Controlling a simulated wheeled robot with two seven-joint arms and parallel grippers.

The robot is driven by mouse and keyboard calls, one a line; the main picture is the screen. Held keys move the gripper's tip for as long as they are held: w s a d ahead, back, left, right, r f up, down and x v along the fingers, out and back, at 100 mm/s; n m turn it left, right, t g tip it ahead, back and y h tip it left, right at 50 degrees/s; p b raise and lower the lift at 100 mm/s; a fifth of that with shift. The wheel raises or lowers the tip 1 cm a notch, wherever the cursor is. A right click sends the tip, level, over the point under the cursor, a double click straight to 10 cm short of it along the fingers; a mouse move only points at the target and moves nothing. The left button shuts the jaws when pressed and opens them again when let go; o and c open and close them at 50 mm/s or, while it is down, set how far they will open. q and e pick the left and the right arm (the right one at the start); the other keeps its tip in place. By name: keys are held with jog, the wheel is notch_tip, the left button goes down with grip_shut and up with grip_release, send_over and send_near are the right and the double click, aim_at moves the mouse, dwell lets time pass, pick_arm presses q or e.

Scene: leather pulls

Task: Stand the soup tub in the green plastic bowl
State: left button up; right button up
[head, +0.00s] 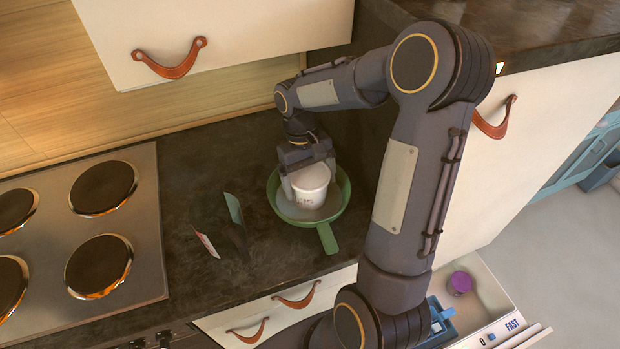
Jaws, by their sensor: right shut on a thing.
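The soup tub (309,187) is a white tub with small markings on its front, and it looks upright. It is in or just above the green plastic bowl (340,207), which sits on the dark counter. The bowl is round, with a handle-like part pointing toward the front. My right gripper (306,178) reaches down from above and is shut on the soup tub. Whether the tub's base touches the bowl's floor I cannot tell. My left gripper is not in view.
A stove (90,225) with several round plates is at the left. Thin upright pieces (234,208) stand on the counter left of the bowl. A white cabinet (210,35) hangs above. An open drawer (493,298) at lower right holds a purple item (460,282).

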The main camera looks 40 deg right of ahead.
jog(key=shift+f, duration=0.3)
jog(key=o, duration=1.1)
jog(key=shift+r, duration=0.15)
